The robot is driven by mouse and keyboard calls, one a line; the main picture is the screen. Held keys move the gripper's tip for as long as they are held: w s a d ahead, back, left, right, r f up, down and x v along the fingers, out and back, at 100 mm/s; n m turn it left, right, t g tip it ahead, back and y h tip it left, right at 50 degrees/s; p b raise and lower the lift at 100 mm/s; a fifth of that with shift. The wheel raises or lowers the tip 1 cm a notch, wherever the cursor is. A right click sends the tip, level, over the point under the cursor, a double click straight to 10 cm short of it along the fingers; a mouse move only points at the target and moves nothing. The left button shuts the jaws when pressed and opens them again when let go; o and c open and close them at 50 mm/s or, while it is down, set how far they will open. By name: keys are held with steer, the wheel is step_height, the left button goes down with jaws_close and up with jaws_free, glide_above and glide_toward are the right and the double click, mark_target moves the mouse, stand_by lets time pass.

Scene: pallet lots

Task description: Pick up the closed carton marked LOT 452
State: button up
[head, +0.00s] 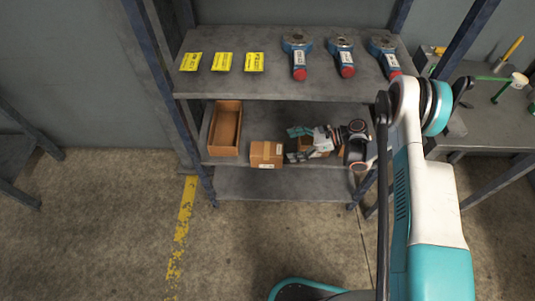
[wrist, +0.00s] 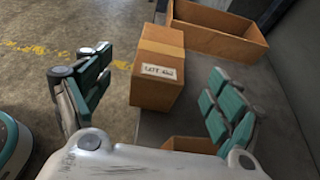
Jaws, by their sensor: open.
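A closed brown carton (head: 266,154) with tape and a white label sits on the middle shelf near its front edge. In the wrist view the carton (wrist: 157,70) stands ahead between my fingers; its label starts with LOT, but the number is too blurred to read surely. My gripper (head: 294,144) is open and empty, with its teal-padded fingers spread to either side of the carton's line. The fingers are just right of the carton in the head view and show no contact with it.
An open, empty brown box (head: 226,128) stands left of the carton on the middle shelf (head: 240,163). Another carton (wrist: 190,145) lies partly hidden under my gripper. The top shelf (head: 270,85) above holds yellow packets (head: 223,62) and blue tools (head: 341,55).

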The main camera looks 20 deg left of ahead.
mark_target(268, 149)
steer(key=b+x, duration=0.1)
steer(key=x, duration=0.4)
steer(key=shift+a+f, duration=0.25)
steer(key=shift+a, duration=0.05)
steer(key=b+x, duration=0.3)
steer(key=x, duration=0.1)
steer(key=shift+a+f, duration=0.25)
steer(key=shift+f, duration=0.05)
steer(key=shift+s+a, duration=0.1)
steer(key=shift+a, duration=0.25)
steer(key=c, duration=1.4)
